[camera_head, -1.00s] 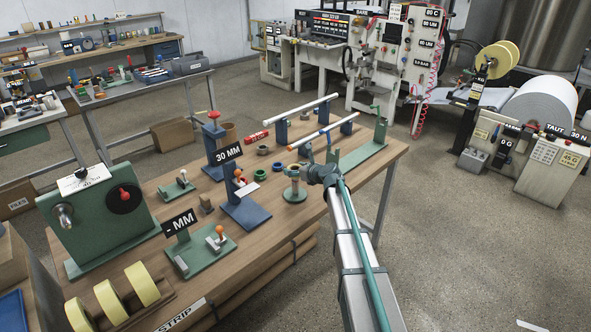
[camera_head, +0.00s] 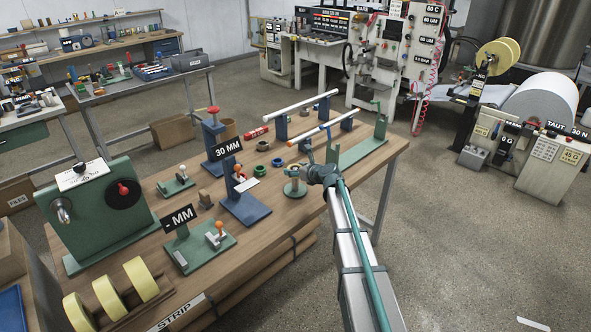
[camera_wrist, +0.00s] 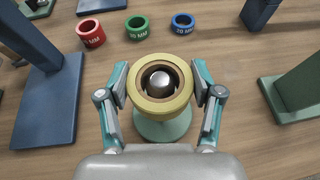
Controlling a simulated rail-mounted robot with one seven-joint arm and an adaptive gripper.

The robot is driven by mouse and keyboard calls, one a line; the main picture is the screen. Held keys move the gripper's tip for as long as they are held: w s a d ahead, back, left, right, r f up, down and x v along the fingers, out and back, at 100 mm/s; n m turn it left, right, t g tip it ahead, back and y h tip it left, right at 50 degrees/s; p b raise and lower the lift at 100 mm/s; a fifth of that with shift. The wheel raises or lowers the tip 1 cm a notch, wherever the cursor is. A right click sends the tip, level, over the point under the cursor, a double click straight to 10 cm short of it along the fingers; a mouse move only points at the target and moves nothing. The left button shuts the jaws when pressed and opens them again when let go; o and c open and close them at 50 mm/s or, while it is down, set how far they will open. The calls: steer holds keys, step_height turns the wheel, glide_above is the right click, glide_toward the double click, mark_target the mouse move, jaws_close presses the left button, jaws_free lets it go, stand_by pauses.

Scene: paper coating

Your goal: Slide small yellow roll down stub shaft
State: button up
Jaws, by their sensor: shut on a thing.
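The small yellow roll (camera_wrist: 160,106) has a brown core and is seen from above in the wrist view. My gripper (camera_wrist: 160,90) is shut on it, one finger on each side. The metal end of the stub shaft (camera_wrist: 160,80) shows inside the core, so the roll is around the shaft. The shaft's round green base (camera_wrist: 165,130) shows below the roll. In the head view the roll (camera_head: 293,171) appears small above the green base (camera_head: 295,190), beside my gripper (camera_head: 308,172). How far down the roll sits is hard to tell.
Red (camera_wrist: 90,36), green (camera_wrist: 136,31) and blue (camera_wrist: 183,26) rings lie on the wooden table behind the shaft. A blue stand (camera_wrist: 45,105) is at left and a green stand (camera_wrist: 294,92) at right. Several large yellow rolls (camera_head: 141,281) sit at the front left.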

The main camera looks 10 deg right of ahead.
mark_target(297, 185)
steer(key=shift+f+b, duration=2)
steer(key=shift+f, duration=1.8)
steer(key=o, duration=1.2)
steer(key=shift+s+r, duration=0.1)
steer(key=shift+s, duration=0.05)
steer(key=v, duration=1.1)
steer(key=shift+s+d+r, duration=0.25)
steer(key=shift+s, duration=0.05)
